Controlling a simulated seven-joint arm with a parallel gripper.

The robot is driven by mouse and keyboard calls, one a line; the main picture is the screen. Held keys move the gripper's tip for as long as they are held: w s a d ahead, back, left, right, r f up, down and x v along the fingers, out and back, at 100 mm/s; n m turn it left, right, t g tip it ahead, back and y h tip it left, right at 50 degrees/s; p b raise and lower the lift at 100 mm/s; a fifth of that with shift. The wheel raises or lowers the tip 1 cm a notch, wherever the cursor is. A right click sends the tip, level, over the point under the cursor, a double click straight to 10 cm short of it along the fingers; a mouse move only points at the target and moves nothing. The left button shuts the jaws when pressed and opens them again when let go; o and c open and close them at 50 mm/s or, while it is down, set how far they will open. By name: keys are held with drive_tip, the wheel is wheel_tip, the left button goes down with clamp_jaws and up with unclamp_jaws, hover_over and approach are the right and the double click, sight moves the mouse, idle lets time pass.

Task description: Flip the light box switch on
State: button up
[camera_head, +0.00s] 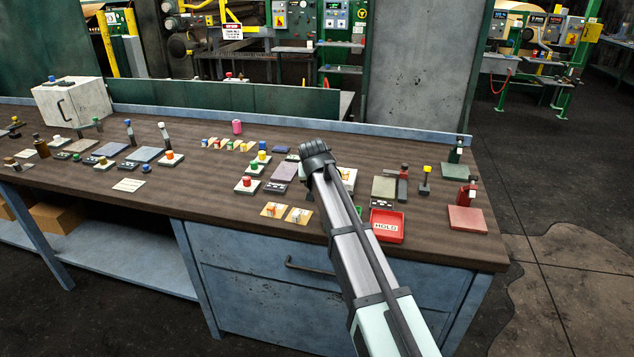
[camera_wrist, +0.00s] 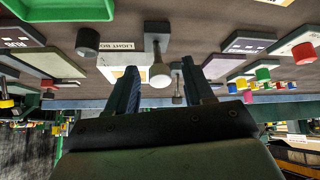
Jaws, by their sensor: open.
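The light box shows in the wrist view as a pale box (camera_wrist: 123,73) with a partly cut-off label reading "LIGHT BO" (camera_wrist: 117,46). A grey lever with a round pale knob (camera_wrist: 159,76) stands beside that label. My gripper (camera_wrist: 160,64) is open and empty, with its two dark fingers apart and the knob appearing between them in the picture. I cannot tell whether a finger touches the lever. In the head view my gripper (camera_head: 316,152) is over the bench, and a pale box (camera_head: 348,178) shows partly behind my arm. The lever is hidden there.
On the bench (camera_head: 335,238), a red HOLD tray (camera_head: 388,238), an olive pad (camera_head: 384,187) and a yellow-topped post (camera_head: 425,180) stand right of my arm. Nearby free room is narrow.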

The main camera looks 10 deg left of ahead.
drive_tip(key=v, duration=1.4)
drive_tip(key=shift+f, duration=0.1)
